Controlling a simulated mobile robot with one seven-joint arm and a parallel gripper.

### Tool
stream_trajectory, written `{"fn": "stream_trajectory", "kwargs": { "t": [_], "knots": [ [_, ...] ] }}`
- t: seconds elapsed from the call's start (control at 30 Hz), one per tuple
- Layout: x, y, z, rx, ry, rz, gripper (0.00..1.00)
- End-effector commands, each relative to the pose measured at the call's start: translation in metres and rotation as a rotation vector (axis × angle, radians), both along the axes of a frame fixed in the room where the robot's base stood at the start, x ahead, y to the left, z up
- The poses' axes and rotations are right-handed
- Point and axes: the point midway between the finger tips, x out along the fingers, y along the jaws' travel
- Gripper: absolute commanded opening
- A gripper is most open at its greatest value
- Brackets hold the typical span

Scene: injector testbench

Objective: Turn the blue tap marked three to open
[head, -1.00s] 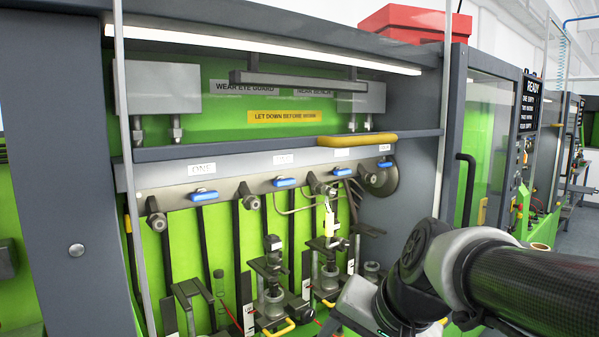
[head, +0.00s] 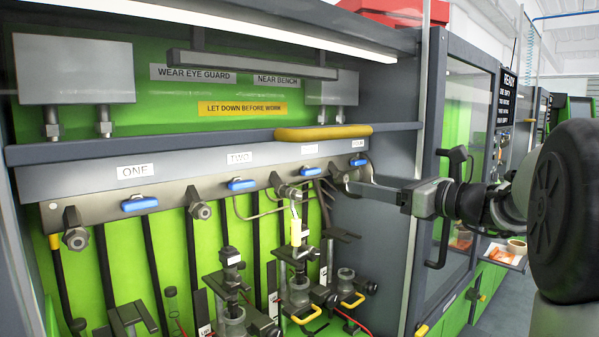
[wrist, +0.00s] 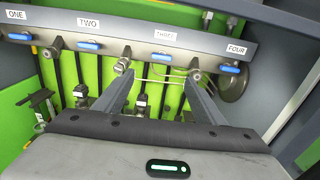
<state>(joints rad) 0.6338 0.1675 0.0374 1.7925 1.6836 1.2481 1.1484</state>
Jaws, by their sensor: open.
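The blue tap marked three (head: 310,171) is a small blue lever on the grey sloped rail, under a white label. Its lever lies lengthwise along the rail. In the wrist view, tap three (wrist: 162,57) shows centrally, just beyond and above the gap between my fingertips. My gripper (wrist: 160,82) is open, with nothing between its fingers. In the head view my gripper (head: 347,181) comes in from the right, with its fingertips near the rail's right end, right of tap three. I see no contact with the tap.
Similar blue taps one (head: 140,203), two (head: 240,183) and four (head: 357,162) sit along the rail. Dark nozzles and thin pipes stick out below. A yellow padded bar (head: 322,132) lies on the ledge above. A glass-panelled cabinet door (head: 463,170) stands on the right.

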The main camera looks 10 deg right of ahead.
Motion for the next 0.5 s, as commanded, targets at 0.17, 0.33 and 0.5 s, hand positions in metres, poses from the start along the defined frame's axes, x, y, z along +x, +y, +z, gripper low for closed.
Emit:
{"fn": "stream_trajectory", "kwargs": {
  "t": [0.17, 0.33, 0.5],
  "knots": [
    [0.012, 0.004, 0.005, 0.03, -0.003, -0.003, 0.64],
    [0.039, 0.024, 0.005, 0.026, -0.002, 0.0, 0.64],
    [0.069, 0.047, 0.005, 0.026, -0.002, -0.001, 0.64]
  ]
}}
